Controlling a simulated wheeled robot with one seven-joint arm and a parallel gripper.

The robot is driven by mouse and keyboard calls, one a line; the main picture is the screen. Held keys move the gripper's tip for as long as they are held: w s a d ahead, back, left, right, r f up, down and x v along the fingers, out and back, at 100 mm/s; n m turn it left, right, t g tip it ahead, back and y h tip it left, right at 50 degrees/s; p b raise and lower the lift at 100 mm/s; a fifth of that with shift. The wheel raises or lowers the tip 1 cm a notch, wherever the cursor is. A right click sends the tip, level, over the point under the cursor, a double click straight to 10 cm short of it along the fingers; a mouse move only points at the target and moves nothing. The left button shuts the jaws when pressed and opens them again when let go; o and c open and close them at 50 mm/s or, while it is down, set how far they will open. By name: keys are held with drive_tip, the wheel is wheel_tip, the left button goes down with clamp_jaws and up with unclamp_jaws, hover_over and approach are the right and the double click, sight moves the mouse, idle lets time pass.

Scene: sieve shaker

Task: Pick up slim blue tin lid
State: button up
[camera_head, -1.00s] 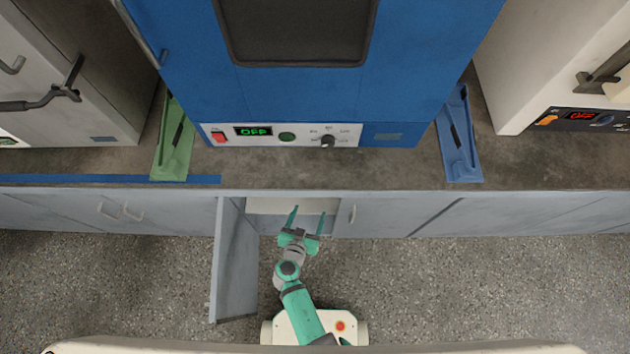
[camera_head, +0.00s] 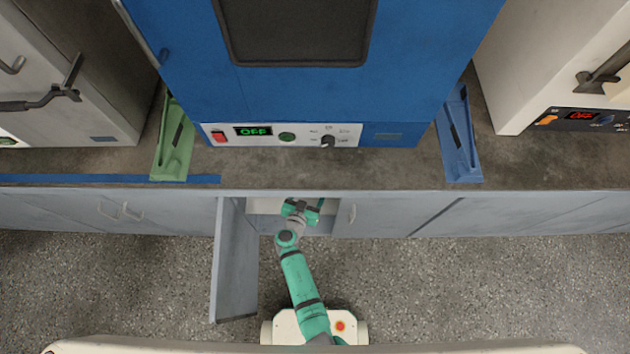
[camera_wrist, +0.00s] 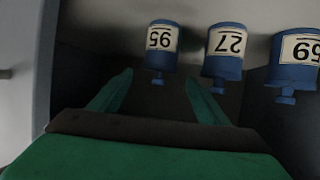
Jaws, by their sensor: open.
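In the wrist view, several blue tins with white number labels stand in a row inside the cabinet: a left tin (camera_wrist: 160,40), a middle tin (camera_wrist: 224,43) and a right tin (camera_wrist: 297,50). Their labels appear upside down. Each has a blue lid with a small knob: the left lid (camera_wrist: 158,63), the middle lid (camera_wrist: 221,71) and the right lid (camera_wrist: 287,80). In the head view my gripper (camera_head: 304,206) reaches into the cabinet opening.
The open cabinet door (camera_head: 235,262) stands left of my arm. The counter (camera_head: 315,168) overhangs the opening and carries the blue machine (camera_head: 310,95), a green bracket (camera_head: 174,143) and a blue bracket (camera_head: 458,138). The floor on the right is clear.

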drive_tip(key=x, duration=0.3)
drive_tip(key=shift+w+d, duration=0.1)
drive_tip(key=c, duration=1.1)
drive_tip(key=shift+c, duration=0.2)
drive_tip(key=shift+r, duration=0.15)
